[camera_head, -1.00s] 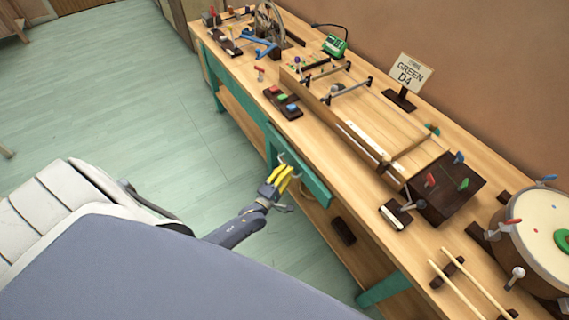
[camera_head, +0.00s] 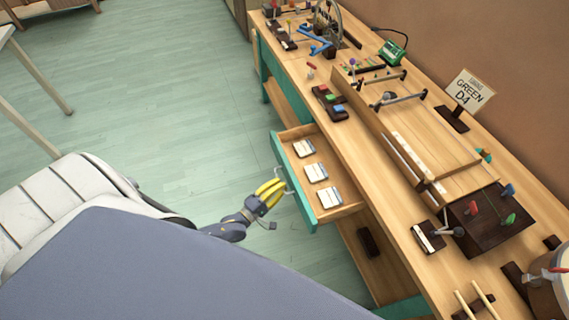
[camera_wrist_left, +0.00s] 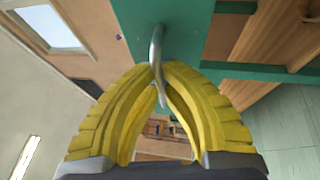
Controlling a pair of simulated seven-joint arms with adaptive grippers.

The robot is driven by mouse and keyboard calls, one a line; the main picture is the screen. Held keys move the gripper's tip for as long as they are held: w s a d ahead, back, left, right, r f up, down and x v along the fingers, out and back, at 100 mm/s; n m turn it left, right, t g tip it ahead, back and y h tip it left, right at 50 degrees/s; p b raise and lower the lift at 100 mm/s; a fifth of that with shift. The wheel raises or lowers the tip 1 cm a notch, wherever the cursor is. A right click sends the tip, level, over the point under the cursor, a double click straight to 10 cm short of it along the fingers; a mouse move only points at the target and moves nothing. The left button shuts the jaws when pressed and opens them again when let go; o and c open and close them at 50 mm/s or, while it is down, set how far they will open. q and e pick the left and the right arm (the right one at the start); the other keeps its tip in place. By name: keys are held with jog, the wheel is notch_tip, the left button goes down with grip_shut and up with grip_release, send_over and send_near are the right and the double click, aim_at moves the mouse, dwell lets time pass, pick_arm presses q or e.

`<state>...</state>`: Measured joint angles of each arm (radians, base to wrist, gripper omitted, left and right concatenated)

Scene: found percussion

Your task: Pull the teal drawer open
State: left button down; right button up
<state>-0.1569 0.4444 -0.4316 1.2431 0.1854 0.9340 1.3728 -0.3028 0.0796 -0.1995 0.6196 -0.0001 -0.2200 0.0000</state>
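The teal drawer (camera_head: 304,208) stands pulled out from the front of the wooden workbench. Three white cards (camera_head: 316,172) lie inside it in a row. Its curved metal handle (camera_wrist_left: 157,48) is on the teal front, and part of it is hidden by my fingers. My left gripper (camera_head: 281,186) has yellow fingers and is at the handle, outside the drawer front. In the left wrist view the yellow fingertips (camera_wrist_left: 160,68) close together around the handle bar. My right gripper is not in view.
The bench top (camera_head: 345,150) carries a block with coloured buttons (camera_head: 330,103), a long wooden frame with rods, a dark box (camera_head: 485,222) and a "GREEN D4" sign (camera_head: 470,90). A dark block (camera_head: 368,242) lies on the lower shelf. The floor left of the drawer is clear.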

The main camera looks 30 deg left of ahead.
pick_arm(q)
jog(key=shift+w+a+r, duration=0.1)
jog(key=shift+a+r, duration=0.05)
jog(key=shift+a, duration=0.1)
jog(key=c, duration=1.6)
grip_release()
jog(key=shift+o, duration=0.4)
jog(key=shift+d, duration=0.1)
jog(key=v, duration=1.2)
